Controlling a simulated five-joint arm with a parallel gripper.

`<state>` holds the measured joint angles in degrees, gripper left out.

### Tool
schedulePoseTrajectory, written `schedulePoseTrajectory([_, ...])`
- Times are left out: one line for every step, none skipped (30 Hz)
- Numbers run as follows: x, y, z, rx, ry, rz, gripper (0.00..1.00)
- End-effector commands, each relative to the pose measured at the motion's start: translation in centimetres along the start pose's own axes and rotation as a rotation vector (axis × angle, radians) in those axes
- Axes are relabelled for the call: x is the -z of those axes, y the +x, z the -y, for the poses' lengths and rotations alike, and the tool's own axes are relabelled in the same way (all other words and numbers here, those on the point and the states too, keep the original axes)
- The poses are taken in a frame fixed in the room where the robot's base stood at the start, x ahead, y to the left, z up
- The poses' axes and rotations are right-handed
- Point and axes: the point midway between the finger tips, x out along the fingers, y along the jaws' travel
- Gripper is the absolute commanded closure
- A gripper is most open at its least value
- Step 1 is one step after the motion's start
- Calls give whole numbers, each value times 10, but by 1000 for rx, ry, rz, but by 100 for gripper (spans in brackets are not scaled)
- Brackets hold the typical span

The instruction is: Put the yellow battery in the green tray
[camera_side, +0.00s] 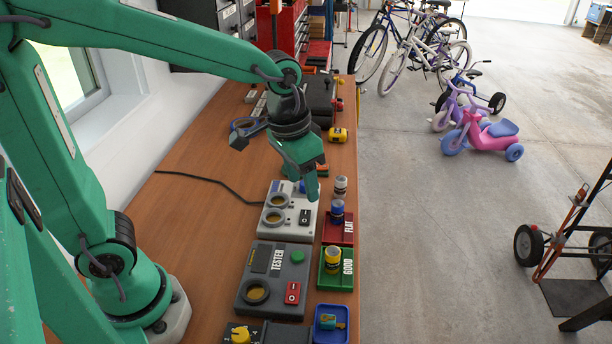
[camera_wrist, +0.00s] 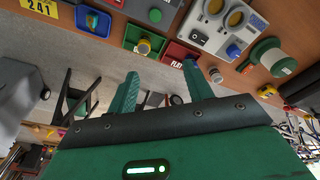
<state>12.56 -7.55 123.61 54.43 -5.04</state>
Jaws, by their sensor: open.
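The yellow battery (camera_side: 333,257) stands upright inside the green tray (camera_side: 345,281) marked GOOD, at the right edge of the bench. In the wrist view the yellow battery (camera_wrist: 144,47) also shows within the green tray (camera_wrist: 129,40). My gripper (camera_side: 312,190) is above the bench near the white two-well unit, farther back than the green tray and apart from the battery. In the wrist view my gripper (camera_wrist: 161,72) has its green fingers spread, with nothing held between them.
A red tray (camera_side: 338,235) marked FLAT holds a blue battery (camera_side: 337,211); a grey-white battery (camera_side: 340,187) stands behind it. The grey tester (camera_side: 272,280) is left of the green tray. A blue tray (camera_side: 331,335) with a teal battery is in front.

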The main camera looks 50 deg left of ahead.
Motion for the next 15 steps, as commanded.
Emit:
schedulePoseTrajectory([-6,-8,6,1,-12,-26,49])
schedulePoseTrajectory([-10,-12,9,1,-17,-39,49])
schedulePoseTrajectory([-15,-17,13,3,-24,-57,49])
schedulePoseTrajectory([-19,-21,16,4,-29,-70,49])
schedulePoseTrajectory([-23,-24,19,5,-34,-84,49])
schedulePoseTrajectory([-29,-28,23,7,-40,-101,49])
schedulePoseTrajectory([-33,-31,25,8,-45,-114,49])
schedulePoseTrajectory([-37,-34,28,10,-50,-126,49])
schedulePoseTrajectory([-43,-38,31,12,-56,-144,49])
schedulePoseTrajectory([-47,-40,34,15,-61,-157,49])
schedulePoseTrajectory([-51,-43,36,17,-67,-170,49])
schedulePoseTrajectory([-57,-46,39,20,-73,-187,49])
schedulePoseTrajectory([-61,-48,41,23,-77,-200,49])
schedulePoseTrajectory([-66,-49,43,25,-82,-213,49])
schedulePoseTrajectory([-71,-51,46,29,-87,-230,49])
